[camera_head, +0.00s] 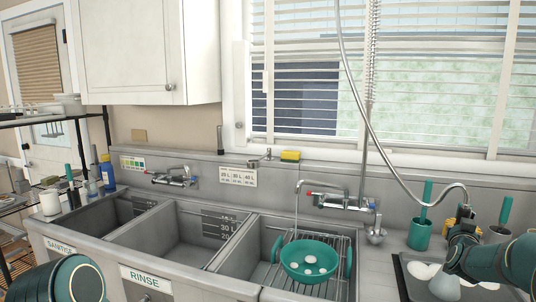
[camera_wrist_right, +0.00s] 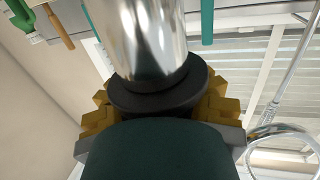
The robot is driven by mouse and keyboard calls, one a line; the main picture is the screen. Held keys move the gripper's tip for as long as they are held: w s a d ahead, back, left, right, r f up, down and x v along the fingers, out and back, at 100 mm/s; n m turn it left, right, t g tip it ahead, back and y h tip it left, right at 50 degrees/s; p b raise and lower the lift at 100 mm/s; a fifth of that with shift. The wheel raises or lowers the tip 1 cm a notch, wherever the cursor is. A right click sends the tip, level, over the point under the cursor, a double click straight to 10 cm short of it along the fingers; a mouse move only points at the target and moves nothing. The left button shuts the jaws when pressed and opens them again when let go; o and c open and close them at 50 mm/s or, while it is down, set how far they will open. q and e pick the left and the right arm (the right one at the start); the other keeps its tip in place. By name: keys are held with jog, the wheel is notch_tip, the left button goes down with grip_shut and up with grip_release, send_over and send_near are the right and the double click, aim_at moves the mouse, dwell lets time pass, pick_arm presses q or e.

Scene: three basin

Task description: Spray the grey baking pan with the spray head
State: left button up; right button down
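The grey baking pan (camera_head: 402,279) lies at the lower right in the head view, with white patches on it. My right arm covers part of it. My right gripper (camera_head: 462,226) is above the pan's back edge, at the end of the curved silver hose. In the right wrist view, its yellow finger pads (camera_wrist_right: 156,108) sit on both sides of the black collar of the spray head (camera_wrist_right: 148,38), a shiny metal cylinder. A pale shape below the gripper is too small to tell. Part of my left arm shows at the lower left, but its gripper is out of view.
A teal colander (camera_head: 295,273) with white round things sits on a wire rack (camera_head: 337,290) in the right basin. A teal cup (camera_head: 420,236) with a brush stands left of my right gripper. A faucet (camera_head: 345,201) is on the back wall. The middle basin (camera_head: 180,240) looks empty.

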jog(key=w+d+p, duration=0.2)
jog(key=w+d, duration=0.1)
jog(key=d, duration=1.3)
jog(key=shift+d, duration=0.25)
jog(key=shift+r, duration=0.1)
dwell(0.4)
jog(key=w+a+b, duration=0.2)
jog(key=a, duration=0.4)
jog(key=shift+a, duration=0.2)
jog(key=shift+w, duration=0.1)
dwell(0.6)
